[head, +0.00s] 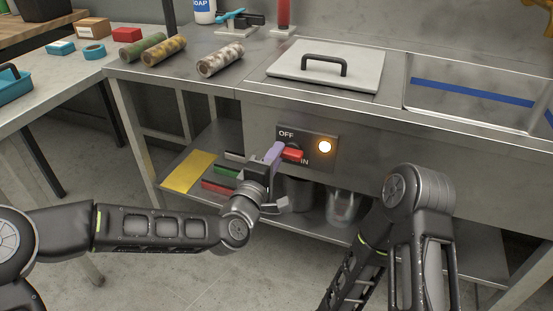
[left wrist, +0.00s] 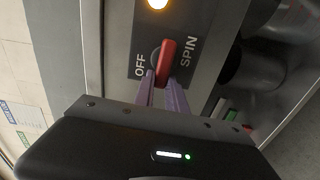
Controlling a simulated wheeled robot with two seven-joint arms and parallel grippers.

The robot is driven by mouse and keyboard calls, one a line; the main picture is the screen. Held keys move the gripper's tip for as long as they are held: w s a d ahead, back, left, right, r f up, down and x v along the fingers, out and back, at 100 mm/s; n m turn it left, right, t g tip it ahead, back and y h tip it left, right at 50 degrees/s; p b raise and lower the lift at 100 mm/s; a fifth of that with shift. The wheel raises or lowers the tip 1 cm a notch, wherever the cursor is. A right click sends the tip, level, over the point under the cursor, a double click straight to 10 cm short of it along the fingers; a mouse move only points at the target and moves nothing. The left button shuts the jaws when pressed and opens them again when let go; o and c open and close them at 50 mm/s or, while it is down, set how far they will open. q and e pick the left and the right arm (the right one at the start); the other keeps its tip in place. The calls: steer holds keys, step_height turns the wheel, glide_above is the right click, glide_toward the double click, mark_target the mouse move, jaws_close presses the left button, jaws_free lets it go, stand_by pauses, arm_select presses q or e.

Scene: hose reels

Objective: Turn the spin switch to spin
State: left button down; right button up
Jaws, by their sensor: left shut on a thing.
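The spin switch has a red handle (head: 293,155) on a dark panel (head: 320,137) on the front of the steel counter. In the head view OFF shows above the handle, and the lower label is partly covered, with only "IN" readable. The left wrist view shows the red handle (left wrist: 166,60) between the words OFF and SPIN, lying roughly crosswise to the line between them. My left gripper (head: 275,153) is at the panel; its purple fingers (left wrist: 163,88) are shut on the handle. My right arm shows, but its gripper is out of view.
A lit orange lamp (head: 325,146) is beside the switch. Below, a shelf holds a yellow sheet (head: 188,172) and a clear container (head: 341,207). A lidded cover (head: 325,68), a sink (head: 470,95) and several rolls are on top. My right forearm stands right of the panel.

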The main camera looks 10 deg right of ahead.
arm_select(q)
steer(key=shift+f+n, duration=0.1)
steer(key=shift+n, duration=0.2)
steer(key=c, duration=1.4)
jaws_free()
steer(key=shift+o, duration=0.2)
steer(key=p+v, duration=0.1)
steer(key=v, duration=0.6)
steer(key=shift+s+a, duration=0.25)
steer(key=shift+s, duration=0.1)
